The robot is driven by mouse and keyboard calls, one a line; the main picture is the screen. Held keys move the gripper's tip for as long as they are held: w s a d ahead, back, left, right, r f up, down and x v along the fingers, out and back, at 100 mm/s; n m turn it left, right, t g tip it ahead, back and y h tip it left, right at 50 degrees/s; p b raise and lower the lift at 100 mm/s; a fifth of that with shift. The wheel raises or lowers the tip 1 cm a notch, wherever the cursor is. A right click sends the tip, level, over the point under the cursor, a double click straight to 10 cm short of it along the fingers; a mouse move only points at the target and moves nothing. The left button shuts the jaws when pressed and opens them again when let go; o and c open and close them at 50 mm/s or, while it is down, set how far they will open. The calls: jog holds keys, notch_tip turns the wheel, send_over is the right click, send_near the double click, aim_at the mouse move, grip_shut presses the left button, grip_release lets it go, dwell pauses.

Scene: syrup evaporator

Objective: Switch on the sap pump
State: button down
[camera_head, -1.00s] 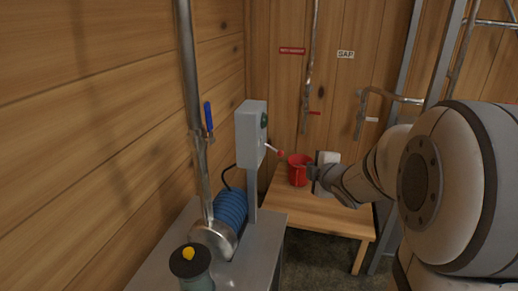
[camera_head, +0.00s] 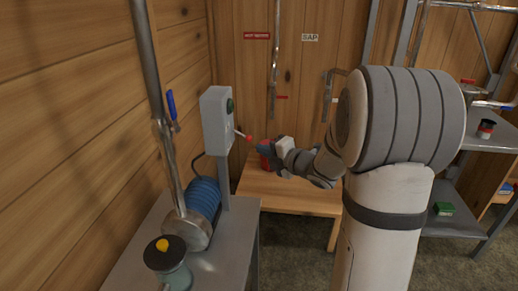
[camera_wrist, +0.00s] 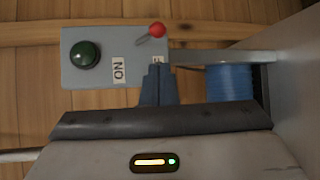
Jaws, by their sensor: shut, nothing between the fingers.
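The grey switch box (camera_head: 213,128) stands on a post above the blue ribbed pump (camera_head: 203,198). A thin lever with a red knob (camera_head: 249,138) sticks out of its side, sloping slightly down. A second label is partly hidden by my fingers. The round green lamp (camera_wrist: 85,54) looks dark. My gripper (camera_head: 260,147) is shut and empty, close to the knob. In the wrist view my gripper (camera_wrist: 157,70) points at the box just below the knob; I cannot tell whether they touch.
The pump rests on a metal bench (camera_head: 228,255) with a dark-topped container (camera_head: 170,262). A steel pipe (camera_head: 152,90) rises from the pump with a blue-handled valve (camera_head: 172,108). A red mug (camera_head: 266,163) on the wooden table (camera_head: 290,193) is partly hidden behind my gripper.

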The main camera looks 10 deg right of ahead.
aim_at(242, 135)
jog(key=p+x, duration=0.1)
jog(key=x, duration=0.7)
